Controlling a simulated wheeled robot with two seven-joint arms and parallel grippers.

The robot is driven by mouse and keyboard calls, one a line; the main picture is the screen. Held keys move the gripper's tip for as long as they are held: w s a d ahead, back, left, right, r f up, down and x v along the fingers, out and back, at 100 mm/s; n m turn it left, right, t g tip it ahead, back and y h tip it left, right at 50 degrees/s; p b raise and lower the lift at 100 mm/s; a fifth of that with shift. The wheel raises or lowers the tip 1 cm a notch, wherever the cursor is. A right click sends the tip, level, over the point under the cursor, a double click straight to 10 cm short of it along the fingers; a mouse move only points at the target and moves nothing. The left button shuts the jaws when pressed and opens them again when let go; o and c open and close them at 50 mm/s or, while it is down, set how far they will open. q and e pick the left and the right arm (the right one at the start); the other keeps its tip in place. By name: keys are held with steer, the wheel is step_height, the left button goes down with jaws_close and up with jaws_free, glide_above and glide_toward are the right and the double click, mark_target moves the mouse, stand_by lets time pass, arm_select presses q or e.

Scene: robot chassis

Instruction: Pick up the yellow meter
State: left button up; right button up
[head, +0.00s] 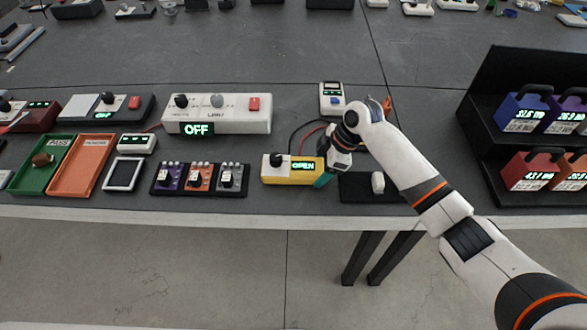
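The yellow meter (288,178) is a low box with a black knob and a lit display reading OPEN. It lies near the front edge of the dark table, in the middle of the head view. My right gripper (326,176) is at the meter's right end, pointing down toward the table beside a teal patch. The wrist hides most of the fingers, so I cannot tell whether they touch the meter or how far apart they are. My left gripper is not in view.
A white control box (232,105) reading OFF stands behind left. A black block (205,190) with small modules lies left. A white device (331,92) stands behind my wrist, with red and black cables nearby. A black rack (485,95) of colored boxes stands right.

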steer(key=c, duration=0.6)
step_height(320, 180, up, 10)
steer(key=shift+r, duration=0.1)
steer(key=shift+p, duration=0.35)
stand_by(0.4)
steer(key=shift+f+b, duration=1.5)
steer(key=shift+f, duration=3.25)
steer(key=shift+f, duration=0.35)
